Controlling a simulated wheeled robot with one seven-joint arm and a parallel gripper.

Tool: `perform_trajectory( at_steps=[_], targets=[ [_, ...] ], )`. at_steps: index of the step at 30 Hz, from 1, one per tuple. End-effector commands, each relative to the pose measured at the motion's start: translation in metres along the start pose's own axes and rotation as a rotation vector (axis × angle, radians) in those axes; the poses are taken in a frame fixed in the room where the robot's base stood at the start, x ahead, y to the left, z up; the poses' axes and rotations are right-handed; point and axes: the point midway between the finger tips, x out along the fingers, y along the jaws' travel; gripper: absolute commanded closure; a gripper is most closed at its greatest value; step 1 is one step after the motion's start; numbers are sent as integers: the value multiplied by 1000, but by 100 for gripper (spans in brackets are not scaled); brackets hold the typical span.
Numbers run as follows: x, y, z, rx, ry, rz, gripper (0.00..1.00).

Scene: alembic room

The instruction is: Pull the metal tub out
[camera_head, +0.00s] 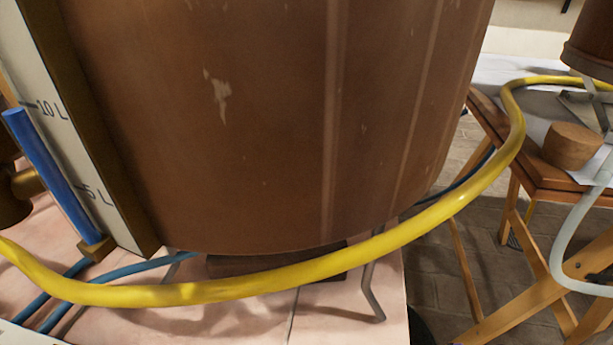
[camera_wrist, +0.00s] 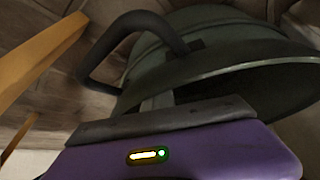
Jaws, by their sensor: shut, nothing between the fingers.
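The metal tub (camera_wrist: 205,42) fills the upper middle and right of the wrist view. It is dull grey-green, with a wide rim and a dark interior, and looks tilted in this picture. Its dark curved handle (camera_wrist: 128,24) sticks out on the left side. My gripper (camera_wrist: 160,118), with a purple body and a grey bar, is at the bottom of the wrist view, just in front of the rim. It is shut and holds nothing; I cannot tell whether it touches the tub.
A large brown vessel (camera_head: 260,120) fills the head view above a pale pink surface (camera_head: 240,318). A yellow hose (camera_head: 400,238) curves across its front, with blue hoses (camera_head: 150,264) behind.

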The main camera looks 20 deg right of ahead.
Motion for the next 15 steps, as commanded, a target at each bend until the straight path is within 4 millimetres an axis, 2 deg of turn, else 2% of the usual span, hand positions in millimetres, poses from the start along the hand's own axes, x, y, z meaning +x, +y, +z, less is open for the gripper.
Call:
perform_trajectory(
  at_steps=[1, 15],
  targets=[
    [-1, 2, 7, 5, -5, 3, 100],
    [-13, 13, 25, 4, -5, 1, 100]
  ],
)
